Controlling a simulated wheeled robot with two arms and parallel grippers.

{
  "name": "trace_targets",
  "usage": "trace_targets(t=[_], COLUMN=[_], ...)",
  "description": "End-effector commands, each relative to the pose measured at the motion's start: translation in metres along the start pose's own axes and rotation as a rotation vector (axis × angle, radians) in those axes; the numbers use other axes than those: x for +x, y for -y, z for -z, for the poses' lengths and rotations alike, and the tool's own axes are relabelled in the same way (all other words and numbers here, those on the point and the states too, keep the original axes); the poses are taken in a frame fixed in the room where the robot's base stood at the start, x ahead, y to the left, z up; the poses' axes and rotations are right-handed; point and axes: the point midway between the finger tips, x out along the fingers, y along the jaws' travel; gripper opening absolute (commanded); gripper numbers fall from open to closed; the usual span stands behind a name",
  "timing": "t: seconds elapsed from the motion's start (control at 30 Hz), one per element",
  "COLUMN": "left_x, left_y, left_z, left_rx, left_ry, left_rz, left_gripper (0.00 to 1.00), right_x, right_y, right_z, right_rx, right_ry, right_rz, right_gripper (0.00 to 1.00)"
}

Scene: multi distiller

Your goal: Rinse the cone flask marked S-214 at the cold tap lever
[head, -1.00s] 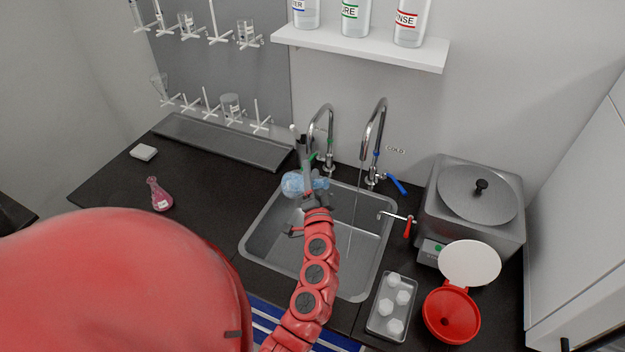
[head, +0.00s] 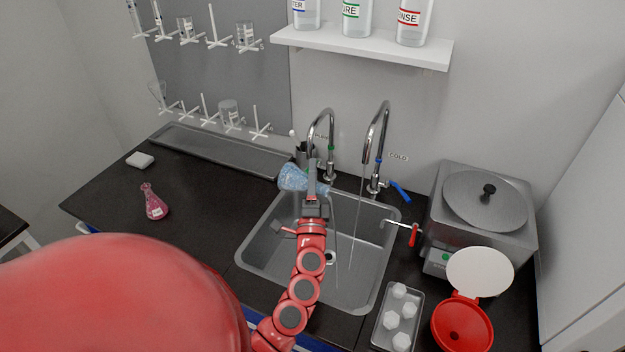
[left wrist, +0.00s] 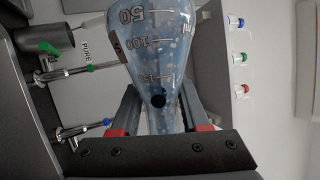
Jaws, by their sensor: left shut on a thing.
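My left gripper (head: 313,188) is shut on a clear cone flask (head: 293,178) with bluish contents. It holds the flask tipped on its side above the back left of the sink (head: 265,235), wide end to the left. In the left wrist view the flask (left wrist: 155,50) shows volume marks and a partly hidden label; the full mark cannot be read. The cold tap (head: 381,130) stands to the right of the flask, with its blue lever (head: 400,191) pointing right. A thin water stream falls from its spout into the sink, apart from the flask. My right gripper is out of view.
A second tap (head: 329,140) with a green mark stands close behind the flask. A pink flask (head: 154,205) is on the left counter. A steel bath (head: 470,235), a tray of white pieces (head: 383,325) and a red container (head: 462,325) stand right of the sink.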

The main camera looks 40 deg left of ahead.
Motion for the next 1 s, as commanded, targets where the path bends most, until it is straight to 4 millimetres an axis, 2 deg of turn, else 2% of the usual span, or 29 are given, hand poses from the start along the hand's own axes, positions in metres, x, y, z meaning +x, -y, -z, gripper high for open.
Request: trace_targets(t=[1.0], left_x=[0.000], left_y=[0.009], left_z=[0.009], left_rx=[0.423], left_ry=[-0.185], left_rz=[0.182], left_gripper=[0.00], right_x=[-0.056], right_y=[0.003], right_z=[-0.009], right_rx=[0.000], right_ry=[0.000], right_rz=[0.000], right_gripper=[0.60])
